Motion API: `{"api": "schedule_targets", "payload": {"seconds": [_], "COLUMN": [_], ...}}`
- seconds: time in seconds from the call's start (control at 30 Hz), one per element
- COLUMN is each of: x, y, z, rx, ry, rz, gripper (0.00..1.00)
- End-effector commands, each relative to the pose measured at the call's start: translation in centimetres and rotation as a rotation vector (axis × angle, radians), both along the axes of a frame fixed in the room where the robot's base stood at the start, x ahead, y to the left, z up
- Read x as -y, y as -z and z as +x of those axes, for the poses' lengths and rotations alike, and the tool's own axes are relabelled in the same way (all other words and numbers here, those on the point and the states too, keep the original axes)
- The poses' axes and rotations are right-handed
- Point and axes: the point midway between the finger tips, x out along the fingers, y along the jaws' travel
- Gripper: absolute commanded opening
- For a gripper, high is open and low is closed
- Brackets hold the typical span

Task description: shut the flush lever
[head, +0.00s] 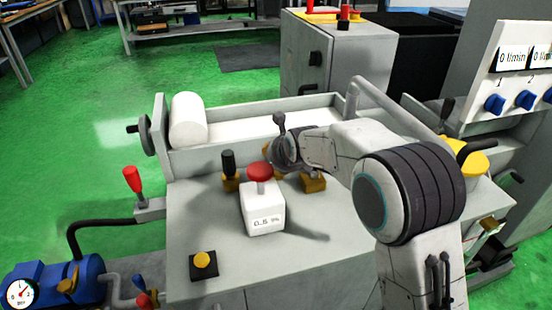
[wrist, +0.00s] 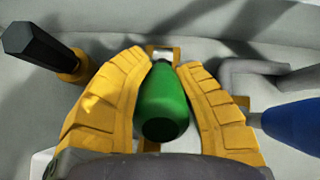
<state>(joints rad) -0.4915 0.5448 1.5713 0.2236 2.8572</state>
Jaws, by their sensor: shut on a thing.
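In the wrist view, a lever with a green handle (wrist: 165,105) stands between the two yellow fingers of my gripper (wrist: 166,62). The fingers are closed around the handle, one on each side. A yellow bracket (wrist: 163,52) shows behind it. No label is readable, so I cannot tell from the pictures whether this is the flush lever. In the head view, my gripper (head: 284,152) reaches down over the back of the machine top (head: 215,250), and the green handle is hidden there.
A black-handled lever (wrist: 30,45) on a yellow base stands left of the fingers; it also shows in the head view (head: 229,163). A blue handle (wrist: 290,122) is close on the right.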

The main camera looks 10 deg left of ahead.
Motion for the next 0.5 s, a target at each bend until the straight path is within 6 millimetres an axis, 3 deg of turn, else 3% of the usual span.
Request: {"api": "schedule_targets", "payload": {"seconds": [0.2, 0.5], "x": [-0.2, -0.5], "y": [-1.3, -1.6], "z": [0.6, 1.0], "rx": [-0.022, -0.110], "ry": [0.002, 0.003], "rz": [-0.011, -0.056], "gripper": [0.00, 0.00]}}
